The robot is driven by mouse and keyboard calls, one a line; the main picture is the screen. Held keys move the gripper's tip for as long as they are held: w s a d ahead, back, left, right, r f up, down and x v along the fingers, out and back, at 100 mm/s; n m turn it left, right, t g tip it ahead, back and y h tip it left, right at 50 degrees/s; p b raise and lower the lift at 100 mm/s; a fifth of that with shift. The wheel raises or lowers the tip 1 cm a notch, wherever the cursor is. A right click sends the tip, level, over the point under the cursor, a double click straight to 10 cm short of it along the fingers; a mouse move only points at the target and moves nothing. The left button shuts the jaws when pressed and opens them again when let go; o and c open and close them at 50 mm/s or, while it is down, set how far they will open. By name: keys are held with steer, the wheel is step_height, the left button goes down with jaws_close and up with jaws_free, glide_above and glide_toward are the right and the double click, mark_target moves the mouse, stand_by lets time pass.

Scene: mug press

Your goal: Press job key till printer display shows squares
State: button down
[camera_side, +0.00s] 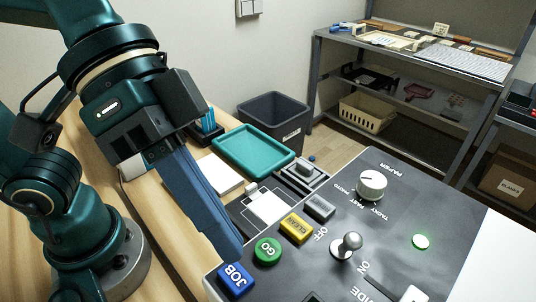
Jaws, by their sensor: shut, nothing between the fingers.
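The JOB key (236,280) is a blue button with white letters at the front left corner of the dark grey printer panel (385,205). My gripper (231,250) is shut and empty, its long blue fingers pointing down and to the right. The fingertips end just above the JOB key in the picture, and I cannot tell a small gap from contact. The green GO key (267,251), yellow CLEAN key (296,228) and a grey key (320,208) run along the same edge. The display and its squares cannot be made out; the panel is cut off at the bottom.
A silver-knobbed lever (347,244) stands between OFF and ON. A teal tray (253,149), a dark bin (272,119) and a shelf unit (420,62) stand behind.

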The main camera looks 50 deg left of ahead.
mark_target(228, 273)
steer(key=shift+f, duration=1.9)
stand_by(0.6)
steer(key=shift+f, duration=0.4)
stand_by(0.4)
steer(key=shift+r, duration=0.45)
steer(key=shift+r, duration=2.5)
